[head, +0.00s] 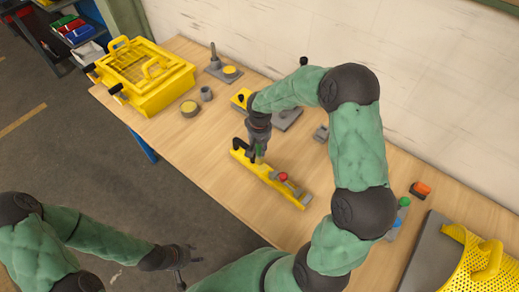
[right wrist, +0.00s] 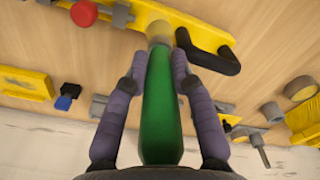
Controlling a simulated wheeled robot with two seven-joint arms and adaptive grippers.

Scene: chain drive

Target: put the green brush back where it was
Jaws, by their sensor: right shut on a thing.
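The green brush (right wrist: 162,110) stands between the two fingers of my right gripper (right wrist: 160,75) in the right wrist view. The gripper is shut on its green handle. The pale tip (right wrist: 158,32) of the brush meets the yellow bar (right wrist: 185,28) in that view; whether it sits in the bar or just above it I cannot tell. In the head view my right gripper (head: 258,150) points down over the yellow bar (head: 264,172), and only a little green shows. The bar carries a red knob (head: 283,176) and a black hook (head: 238,144). My left gripper (head: 188,268) is open and empty, off the table.
A yellow cage box (head: 165,92) stands at the table's far left. A round yellow-topped piece (head: 189,108) and a grey cup (head: 206,93) are near it. A yellow perforated guard (head: 480,262) is at lower right, an orange piece (head: 421,188) above it. Bare wood lies left of the bar.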

